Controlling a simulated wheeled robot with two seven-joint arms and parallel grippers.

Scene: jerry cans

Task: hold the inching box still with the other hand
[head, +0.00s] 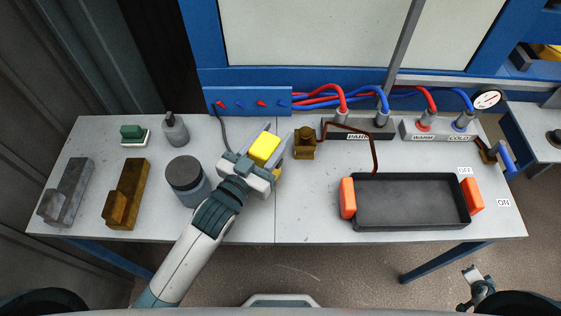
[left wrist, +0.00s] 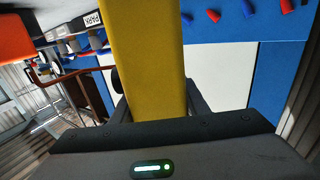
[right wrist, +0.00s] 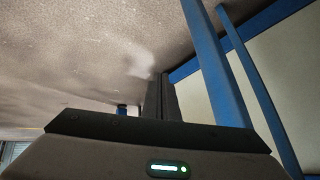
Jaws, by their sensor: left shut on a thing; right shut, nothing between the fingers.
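The inching box, a yellow block (head: 265,148), is in my left gripper (head: 258,163) over the middle of the table. In the left wrist view the yellow box (left wrist: 142,60) stands up between the two dark fingers and fills the centre. A dark cable runs from the blue panel down toward it. Its front and any buttons are not visible. My right gripper (head: 472,274) is low at the bottom right, off the table's front edge and well away from the box. In the right wrist view its fingers (right wrist: 160,98) are together with nothing between them.
A black tray (head: 412,226) with orange handles takes the right of the table (head: 302,213). A brass block (head: 305,143) stands just right of the box. A grey jar (head: 188,180) and two stepped blocks are at left. Hoses run from the blue panel (head: 250,101) to fittings behind.

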